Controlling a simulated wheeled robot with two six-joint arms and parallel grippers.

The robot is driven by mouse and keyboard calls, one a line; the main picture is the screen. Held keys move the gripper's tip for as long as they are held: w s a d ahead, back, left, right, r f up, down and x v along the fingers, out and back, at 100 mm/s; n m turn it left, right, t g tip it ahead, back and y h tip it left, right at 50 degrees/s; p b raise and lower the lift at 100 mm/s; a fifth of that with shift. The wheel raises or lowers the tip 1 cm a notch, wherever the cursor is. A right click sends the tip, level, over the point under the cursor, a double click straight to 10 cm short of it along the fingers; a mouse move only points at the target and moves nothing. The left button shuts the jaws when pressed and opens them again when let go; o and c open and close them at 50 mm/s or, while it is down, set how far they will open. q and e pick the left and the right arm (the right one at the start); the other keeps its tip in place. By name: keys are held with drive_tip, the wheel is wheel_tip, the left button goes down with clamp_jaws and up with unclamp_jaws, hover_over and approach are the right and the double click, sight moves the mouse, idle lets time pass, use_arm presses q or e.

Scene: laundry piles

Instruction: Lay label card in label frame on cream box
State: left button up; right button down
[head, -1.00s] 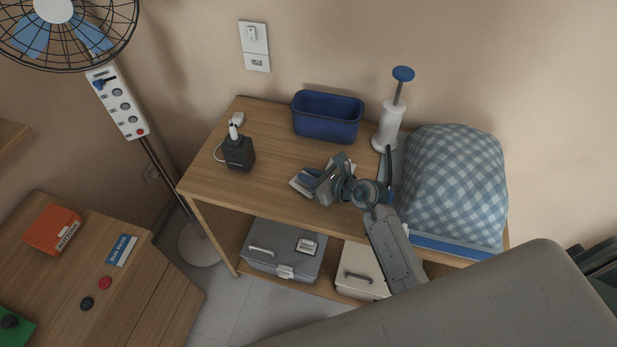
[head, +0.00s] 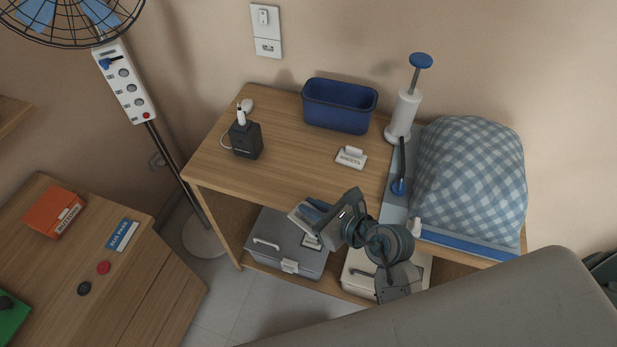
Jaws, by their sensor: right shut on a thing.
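My right gripper (head: 328,214) is shut on a small pale flat piece, the label card (head: 298,217), partly covered by the fingers. It holds the card tilted at the front edge of the table, above the lower shelf and in front of the grey box. The cream box (head: 355,262) stands on the lower shelf, to the right of the grey box. My right arm covers much of the cream box, and its label frame cannot be made out. My left gripper is not in view.

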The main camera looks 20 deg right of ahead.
drive_tip(key=shift+s+r, duration=0.15)
drive_tip(key=shift+s, duration=0.1)
drive_tip(key=w+d+r, duration=0.7)
drive_tip(key=d+r, duration=0.2)
drive_tip(key=shift+w+r+m+t+h, duration=0.3)
drive_tip(key=shift+m, duration=0.1)
